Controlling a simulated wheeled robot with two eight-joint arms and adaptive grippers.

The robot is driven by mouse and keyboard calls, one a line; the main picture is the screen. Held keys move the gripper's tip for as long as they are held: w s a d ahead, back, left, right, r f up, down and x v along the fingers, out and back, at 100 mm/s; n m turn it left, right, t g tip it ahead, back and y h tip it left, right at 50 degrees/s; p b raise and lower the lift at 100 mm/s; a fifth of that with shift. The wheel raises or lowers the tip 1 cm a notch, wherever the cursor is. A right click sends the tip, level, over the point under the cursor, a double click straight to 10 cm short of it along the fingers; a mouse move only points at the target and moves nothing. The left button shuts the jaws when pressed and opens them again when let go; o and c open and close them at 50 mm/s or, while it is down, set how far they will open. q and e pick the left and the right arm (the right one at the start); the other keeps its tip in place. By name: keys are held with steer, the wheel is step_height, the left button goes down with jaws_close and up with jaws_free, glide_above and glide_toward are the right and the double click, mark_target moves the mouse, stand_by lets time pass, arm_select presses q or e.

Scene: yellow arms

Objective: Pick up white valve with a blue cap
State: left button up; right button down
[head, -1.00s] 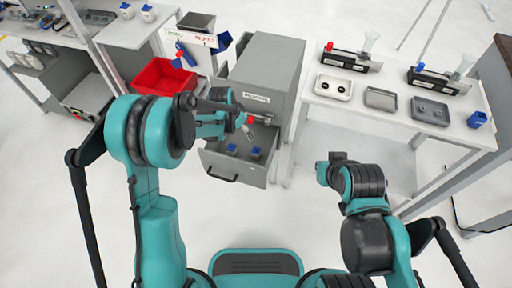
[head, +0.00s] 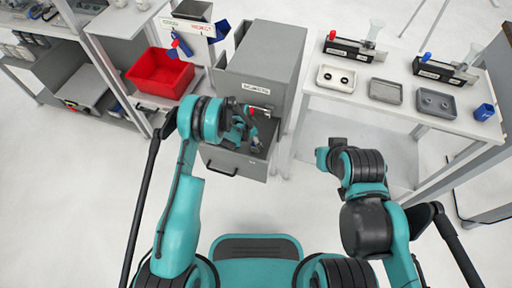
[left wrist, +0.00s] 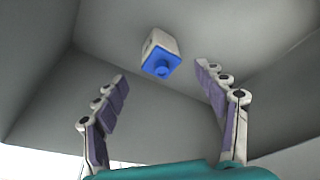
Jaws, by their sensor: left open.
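One white valve with a blue cap (left wrist: 161,55) sits in the grey open drawer, seen in the left wrist view. Its blue cap faces the camera. My left gripper (left wrist: 161,78) is open, its two fingers on either side of the line toward the valve, with the valve beyond the fingertips and apart from them. In the head view my left gripper (head: 248,128) is over the open drawer (head: 228,161), and the arm hides most of the drawer's inside. My right arm is folded at the right, and its gripper fingers do not show.
The grey cabinet (head: 262,62) stands behind the drawer. A red bin (head: 160,72) is to its left. A white table (head: 400,112) at the right holds several trays and fixtures. The floor in front is clear.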

mark_target(253, 148)
arm_select(q)
steer(key=x, duration=0.1)
steer(key=b+x, duration=0.1)
steer(key=x, duration=0.1)
steer(key=shift+w+a+f, duration=0.1)
steer(key=shift+a+f, duration=0.05)
steer(key=shift+f, duration=0.3)
steer(key=shift+r, duration=0.1)
arm_select(e)
steer(key=shift+f, duration=0.95)
arm_select(q)
steer(key=c, duration=1.2)
steer(key=shift+c, duration=0.2)
steer(key=shift+r, duration=0.15)
